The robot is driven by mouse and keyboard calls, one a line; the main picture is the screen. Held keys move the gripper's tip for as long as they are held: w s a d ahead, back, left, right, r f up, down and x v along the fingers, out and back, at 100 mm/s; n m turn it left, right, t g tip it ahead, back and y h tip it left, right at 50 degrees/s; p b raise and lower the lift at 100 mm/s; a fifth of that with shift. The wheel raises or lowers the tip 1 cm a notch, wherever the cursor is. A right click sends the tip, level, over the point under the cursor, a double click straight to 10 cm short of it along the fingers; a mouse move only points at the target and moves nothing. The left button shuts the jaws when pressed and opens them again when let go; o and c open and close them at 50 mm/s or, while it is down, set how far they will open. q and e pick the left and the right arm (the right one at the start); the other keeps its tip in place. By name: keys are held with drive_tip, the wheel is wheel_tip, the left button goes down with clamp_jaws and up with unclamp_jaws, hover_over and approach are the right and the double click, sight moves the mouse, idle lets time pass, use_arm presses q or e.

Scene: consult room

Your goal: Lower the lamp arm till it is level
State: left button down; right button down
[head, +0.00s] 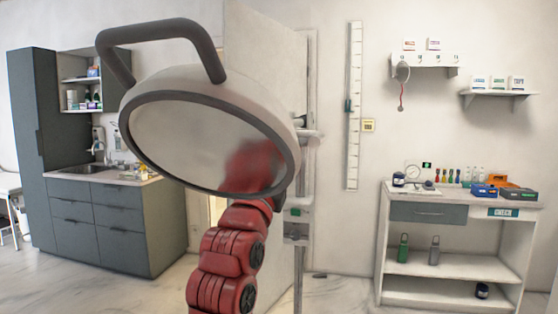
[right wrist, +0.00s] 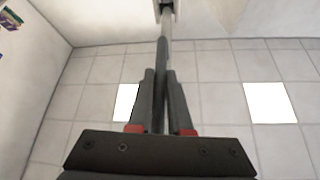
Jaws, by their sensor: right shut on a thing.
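The lamp head (head: 190,135) is a large round disc, tilted, with a dark rim, filling the left middle of the head view. A thick grey handle (head: 160,30) loops over its top. My red right arm (head: 228,260) rises from below and passes out of sight at the lamp's lower rim. In the right wrist view my right gripper (right wrist: 160,78) is shut on a slim grey bar (right wrist: 163,55), apparently part of the lamp arm. The bar runs away upward to a pale bracket (right wrist: 167,8). The head view does not show this grip. My left gripper is not in view.
A dark cabinet with a sink counter (head: 115,178) stands at the left. A white shelf unit (head: 450,212) with several bottles and boxes stands at the right. Open floor (head: 345,292) lies between them. The right wrist view shows a tiled ceiling (right wrist: 215,95) with light panels.

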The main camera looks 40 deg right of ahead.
drive_tip(key=shift+w+f, duration=0.1)
drive_tip(key=shift+f, duration=0.05)
drive_tip(key=c, duration=0.8)
unclamp_jaws()
drive_tip(key=shift+d, duration=0.1)
drive_tip(key=shift+c, duration=0.2)
drive_tip(key=b+v, duration=0.2)
drive_tip(key=v, duration=1.5)
drive_tip(key=shift+a, duration=0.25)
